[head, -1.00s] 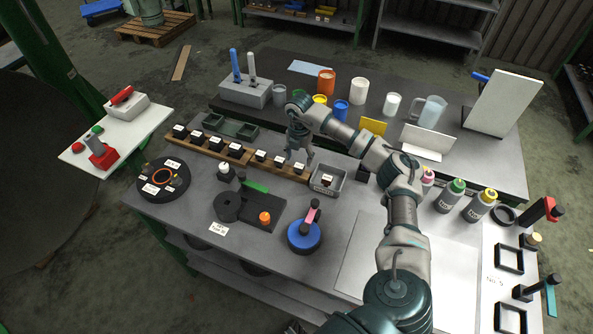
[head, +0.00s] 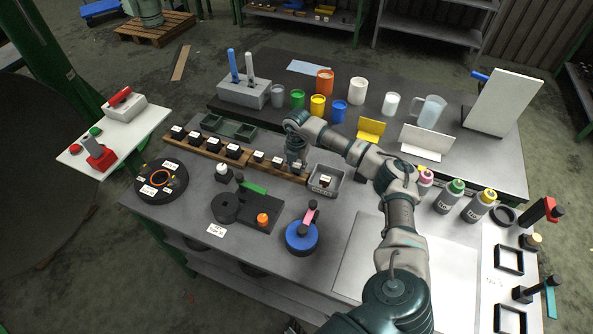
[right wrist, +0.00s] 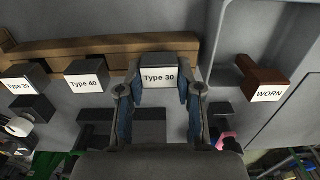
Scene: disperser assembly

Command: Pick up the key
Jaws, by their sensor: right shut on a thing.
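A dark block-shaped key with a white "Type 30" label (right wrist: 159,78) is between the fingers of my right gripper (right wrist: 160,92) in the right wrist view. The gripper is shut on it, one finger on each side. In the head view, my right gripper (head: 296,162) is at the right end of the brown wooden rack (head: 237,157) and hides most of this key. Whether the key touches the rack cannot be told. Keys labelled "Type 40" (right wrist: 87,82) and "Type 20" (right wrist: 22,86) stand to the left in the wrist view. My left gripper is not in view.
A grey bin (head: 314,189) just right of the gripper holds a brown block labelled "WORN" (right wrist: 266,84). A black fixture (head: 262,217), a blue round tool (head: 302,242) and a round black base (head: 175,190) stand in front. Cups and bottles stand behind and right.

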